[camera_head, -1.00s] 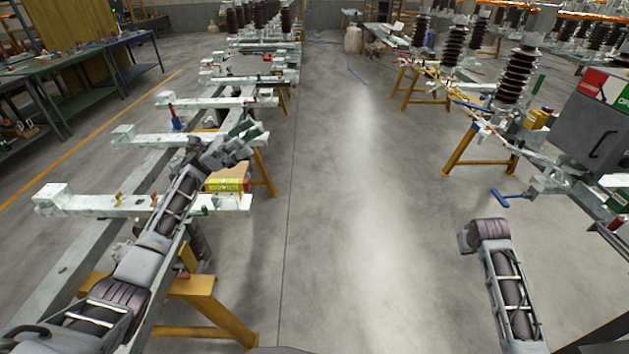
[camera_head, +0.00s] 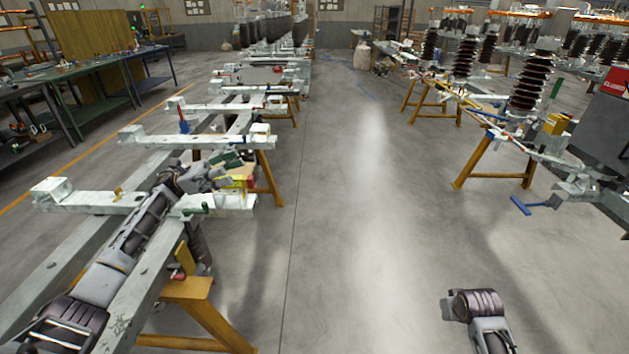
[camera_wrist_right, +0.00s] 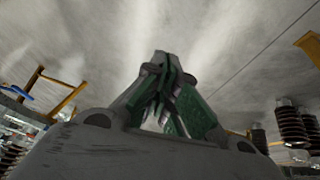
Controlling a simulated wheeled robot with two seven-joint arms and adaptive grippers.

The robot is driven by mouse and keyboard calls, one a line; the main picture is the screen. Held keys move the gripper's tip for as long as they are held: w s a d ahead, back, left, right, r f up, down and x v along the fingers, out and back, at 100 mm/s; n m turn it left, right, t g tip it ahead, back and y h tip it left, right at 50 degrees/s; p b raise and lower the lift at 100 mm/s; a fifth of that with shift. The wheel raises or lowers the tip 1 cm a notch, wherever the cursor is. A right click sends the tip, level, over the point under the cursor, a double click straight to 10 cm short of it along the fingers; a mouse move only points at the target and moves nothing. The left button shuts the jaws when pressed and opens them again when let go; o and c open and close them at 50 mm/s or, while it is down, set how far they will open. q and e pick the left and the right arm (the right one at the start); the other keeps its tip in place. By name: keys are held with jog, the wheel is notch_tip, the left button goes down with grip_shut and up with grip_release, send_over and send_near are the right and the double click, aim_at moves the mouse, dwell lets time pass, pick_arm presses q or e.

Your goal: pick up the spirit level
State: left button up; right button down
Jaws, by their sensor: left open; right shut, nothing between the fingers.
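I cannot make out a spirit level for certain in either view. My left gripper (camera_head: 228,170) is open, with dark green fingers, above the right end of the near pale beams on the left. My right gripper (camera_wrist_right: 165,65) is shut and empty in the right wrist view, with bare floor beyond. In the head view only part of my right arm shows at the lower right.
Pale beams (camera_head: 90,201) lie across long rails on orange trestles (camera_head: 195,290) at the left. A red and blue tool (camera_head: 183,122) stands on one beam. Insulators (camera_head: 527,80) and another trestle (camera_head: 472,155) stand at the right. The middle aisle (camera_head: 365,220) is clear.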

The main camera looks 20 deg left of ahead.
pick_arm(q)
jog(key=s+a+f+n+t+y+b, duration=0.1)
jog(key=s+a+f+y+b, duration=0.1)
jog(key=a+f+b, duration=0.4)
jog(key=s+a+f+n+t+y+b, duration=0.1)
jog(key=a+f+b, duration=0.5)
jog(key=f+b, duration=0.7)
jog(key=shift+s+a+f+n+t+y, duration=0.3)
jog(key=shift+s+f+n+t+y, duration=0.1)
jog(key=shift+f+n+y, duration=0.4)
pick_arm(e)
jog(key=s+a+f+y, duration=0.1)
jog(key=s+a+f, duration=0.2)
jog(key=s+f, duration=0.3)
jog(key=s+a+f, duration=0.4)
jog(key=s+f, duration=0.2)
jog(key=s, duration=0.3)
jog(key=s+a+f+g+y, duration=0.1)
jog(key=s+a+f, duration=0.2)
jog(key=s+f, duration=0.3)
jog(key=shift+s+a+y, duration=0.3)
jog(key=shift+s+a, duration=0.1)
jog(key=shift+s, duration=0.25)
pick_arm(q)
jog(key=shift+a+f+b, duration=0.15)
jog(key=shift+f+b, duration=0.15)
pick_arm(e)
jog(key=shift+s+a+f, duration=0.1)
jog(key=shift+s+f, duration=0.05)
jog(key=shift+s, duration=0.1)
